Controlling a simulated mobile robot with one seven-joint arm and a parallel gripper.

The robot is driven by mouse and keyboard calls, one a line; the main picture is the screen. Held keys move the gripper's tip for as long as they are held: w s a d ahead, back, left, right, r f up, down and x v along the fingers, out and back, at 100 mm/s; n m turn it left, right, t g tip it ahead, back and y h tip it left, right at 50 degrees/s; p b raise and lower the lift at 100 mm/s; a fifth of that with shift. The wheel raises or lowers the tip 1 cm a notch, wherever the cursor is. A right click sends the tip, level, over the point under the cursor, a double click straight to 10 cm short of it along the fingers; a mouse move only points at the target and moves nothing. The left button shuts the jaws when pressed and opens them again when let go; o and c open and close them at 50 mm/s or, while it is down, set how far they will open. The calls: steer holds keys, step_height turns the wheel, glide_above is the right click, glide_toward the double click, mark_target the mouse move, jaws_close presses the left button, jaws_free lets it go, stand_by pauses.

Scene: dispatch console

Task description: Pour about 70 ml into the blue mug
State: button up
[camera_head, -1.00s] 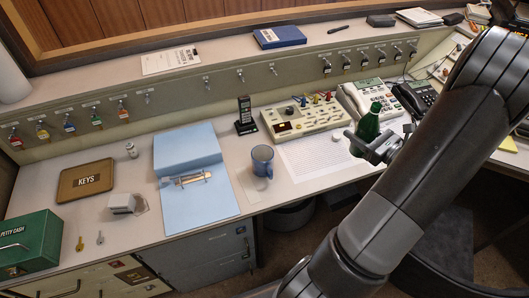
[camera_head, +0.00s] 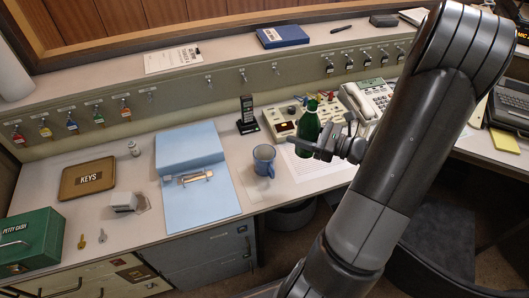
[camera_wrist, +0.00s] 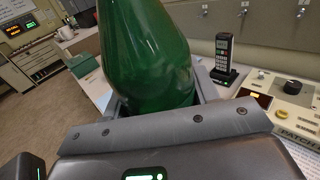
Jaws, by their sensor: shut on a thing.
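The blue mug (camera_head: 264,160) stands upright on the desk, right of the open light-blue binder, its handle toward the right. I cannot see inside it clearly. A green bottle (camera_head: 308,128) is held in my gripper (camera_head: 327,150), upright or nearly so, to the right of the mug and above the desk. In the wrist view the green bottle (camera_wrist: 150,50) fills the middle, with a finger on each side of it. Its top is cut off there. The mug does not show clearly in the wrist view.
A cordless phone (camera_head: 246,115) stands behind the mug. A control panel (camera_head: 285,118) and a desk telephone (camera_head: 370,100) are behind the bottle. The light-blue binder (camera_head: 190,205) lies left of the mug. A printed sheet (camera_head: 310,165) lies under the bottle.

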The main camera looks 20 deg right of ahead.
steer(key=s+a+n+g+y, duration=0.25)
steer(key=a+n+g, duration=0.2)
steer(key=a, duration=0.75)
step_height(320, 180, down, 8)
steer(key=w, duration=0.1)
steer(key=shift+d+f+m+y, duration=0.15)
steer(key=shift+f+m+y, duration=0.05)
steer(key=shift+m+y, duration=0.2)
steer(key=shift+f+g, duration=0.1)
steer(key=shift+g, duration=0.15)
